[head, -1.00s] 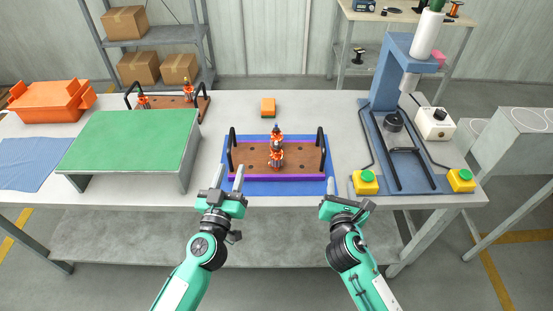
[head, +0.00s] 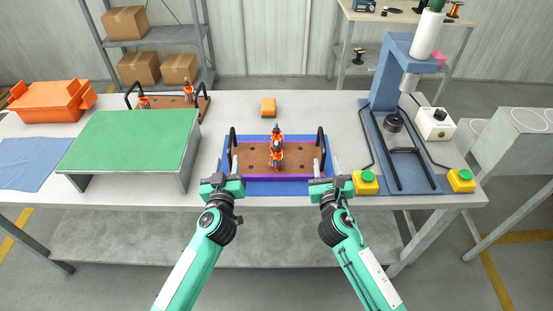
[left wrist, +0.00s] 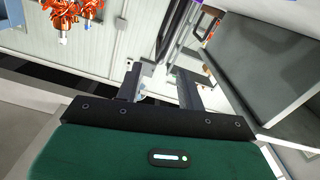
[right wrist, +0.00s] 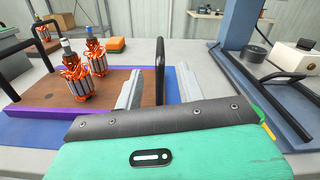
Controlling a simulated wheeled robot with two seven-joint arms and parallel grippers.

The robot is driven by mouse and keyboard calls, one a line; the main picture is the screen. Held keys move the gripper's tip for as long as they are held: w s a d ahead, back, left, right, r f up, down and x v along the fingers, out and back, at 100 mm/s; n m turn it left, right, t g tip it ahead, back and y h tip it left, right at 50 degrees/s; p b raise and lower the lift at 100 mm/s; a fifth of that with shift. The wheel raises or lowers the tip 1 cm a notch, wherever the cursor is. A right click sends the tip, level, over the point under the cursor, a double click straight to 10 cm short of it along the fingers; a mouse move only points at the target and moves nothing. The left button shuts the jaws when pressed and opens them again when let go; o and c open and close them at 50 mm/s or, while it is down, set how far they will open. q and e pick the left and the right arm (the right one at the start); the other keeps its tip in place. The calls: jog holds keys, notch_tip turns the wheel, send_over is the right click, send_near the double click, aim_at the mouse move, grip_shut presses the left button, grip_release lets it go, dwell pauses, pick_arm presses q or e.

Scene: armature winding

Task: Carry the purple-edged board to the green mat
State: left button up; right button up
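The brown board with a purple edge (head: 250,170) lies on a blue mat in the head view, with a black handle at each end. It carries two orange-and-metal armatures (head: 277,157). The green mat (head: 130,140) tops a raised grey stand to the left. My left gripper (head: 228,165) is at the left handle (left wrist: 168,28), its fingers apart on either side of it. My right gripper (head: 322,166) is at the right handle (right wrist: 160,70), which stands between its spread fingers in the right wrist view. I cannot tell whether any finger touches a handle.
A second board with armatures (head: 175,102) stands behind the green mat. An orange block (head: 268,107) lies behind the purple-edged board. A blue press (head: 400,75) with green buttons (head: 367,177) is at right. An orange bin (head: 50,102) and blue cloth (head: 30,163) are at left.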

aim_at(229, 148)
pick_arm(q)
jog(key=w, duration=0.9)
jog(key=shift+w, duration=0.35)
pick_arm(e)
jog(key=w, duration=0.9)
jog(key=shift+w, duration=0.35)
pick_arm(q)
grip_shut()
pick_arm(e)
grip_shut()
